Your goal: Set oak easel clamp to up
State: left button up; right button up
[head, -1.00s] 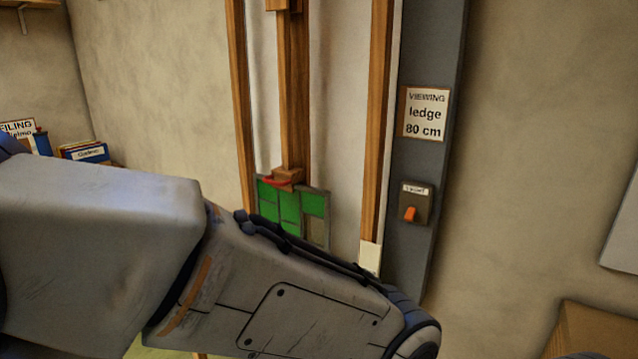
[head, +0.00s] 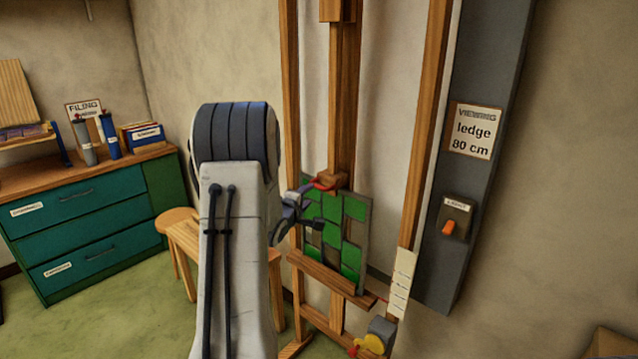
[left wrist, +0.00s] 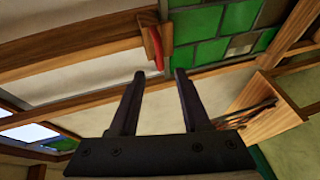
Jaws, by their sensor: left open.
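The oak easel (head: 432,100) stands against the wall with a green leaded panel (head: 352,235) on its ledge (head: 330,277). The clamp (head: 333,177) is a wooden block with a red lever (head: 322,186) at the panel's top edge. In the left wrist view the clamp block (left wrist: 151,32) and red lever (left wrist: 157,47) are just beyond the fingertips. My left gripper (head: 308,200) is beside the panel's upper left, close to the lever; in the left wrist view (left wrist: 159,75) its fingers are apart with nothing between them. Whether it touches the lever I cannot tell.
A grey post with a "ledge 80 cm" sign (head: 474,131) and an orange-switch box (head: 453,218) stands right of the easel. A yellow knob (head: 374,343) is at the easel's foot. A wooden stool (head: 178,222) and green drawers (head: 85,230) are at left.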

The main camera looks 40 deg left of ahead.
aim_at(317, 187)
pick_arm(q)
jog(key=p+x, duration=0.3)
jog(key=x, duration=0.6)
jog(key=shift+r, duration=0.15)
jog(key=shift+w+a+f, duration=0.25)
jog(key=shift+w, duration=0.3)
grip_shut()
jog(key=shift+r+p, duration=0.1)
jog(key=shift+p, duration=0.2)
dwell(0.4)
